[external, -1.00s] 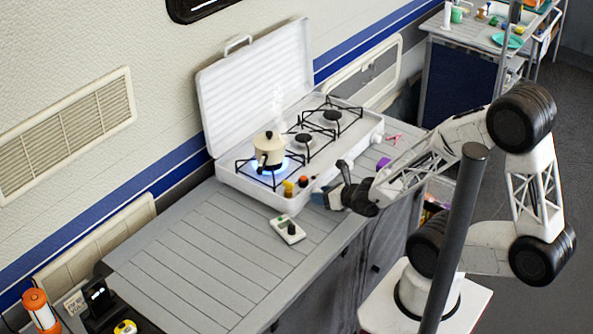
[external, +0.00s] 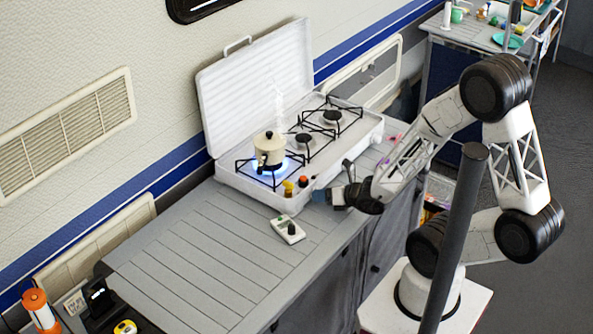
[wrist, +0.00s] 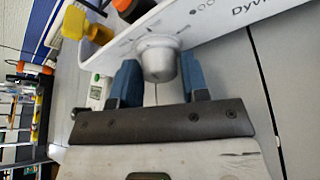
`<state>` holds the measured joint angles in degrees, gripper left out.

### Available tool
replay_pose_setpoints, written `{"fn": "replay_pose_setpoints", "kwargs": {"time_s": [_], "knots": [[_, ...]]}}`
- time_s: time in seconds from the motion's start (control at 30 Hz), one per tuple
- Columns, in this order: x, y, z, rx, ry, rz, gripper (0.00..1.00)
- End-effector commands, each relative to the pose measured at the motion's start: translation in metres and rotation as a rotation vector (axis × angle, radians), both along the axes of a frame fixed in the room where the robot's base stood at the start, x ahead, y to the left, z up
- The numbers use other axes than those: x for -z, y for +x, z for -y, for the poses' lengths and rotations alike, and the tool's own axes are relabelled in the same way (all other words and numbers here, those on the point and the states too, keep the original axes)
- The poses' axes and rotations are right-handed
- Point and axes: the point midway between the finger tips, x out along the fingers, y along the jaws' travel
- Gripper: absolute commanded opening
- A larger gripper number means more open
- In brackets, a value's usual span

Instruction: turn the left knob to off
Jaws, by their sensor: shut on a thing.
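The white camping stove (external: 262,195) stands open on the grey counter against the wall. A blue flame burns at its left burner under a cream pot (external: 269,147) with steam above it. In the wrist view a grey-white knob (wrist: 159,62) sits on the stove's white front panel, between the two blue fingertips of my gripper (wrist: 158,82). My gripper is shut on this knob. In the external view my gripper (external: 328,196) is at the stove's front, right of the pot, and hides the knob. Which knob it is cannot be told for sure.
Small yellow (external: 289,187) and orange-black (external: 303,182) items stand at the stove's front left edge, close to my gripper. A white device with a black dial (external: 288,229) lies on the counter in front.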

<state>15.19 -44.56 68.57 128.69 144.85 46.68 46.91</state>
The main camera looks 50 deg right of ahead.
Motion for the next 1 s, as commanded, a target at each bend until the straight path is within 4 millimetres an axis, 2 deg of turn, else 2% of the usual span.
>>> {"fn": "replay_pose_setpoints", "kwargs": {"time_s": [0.6, 0.63, 0.73, 1.0], "knots": [[-0.0013, 0.0017, 0.0005, 0.000, 0.028, 0.002, 0.18], [-0.0013, 0.0017, 0.0005, 0.000, 0.028, 0.002, 0.44], [-0.0011, 0.0016, 0.0004, 0.000, 0.028, 0.002, 0.59], [-0.0006, 0.0007, 0.0002, -0.001, 0.028, 0.002, 0.59]]}}
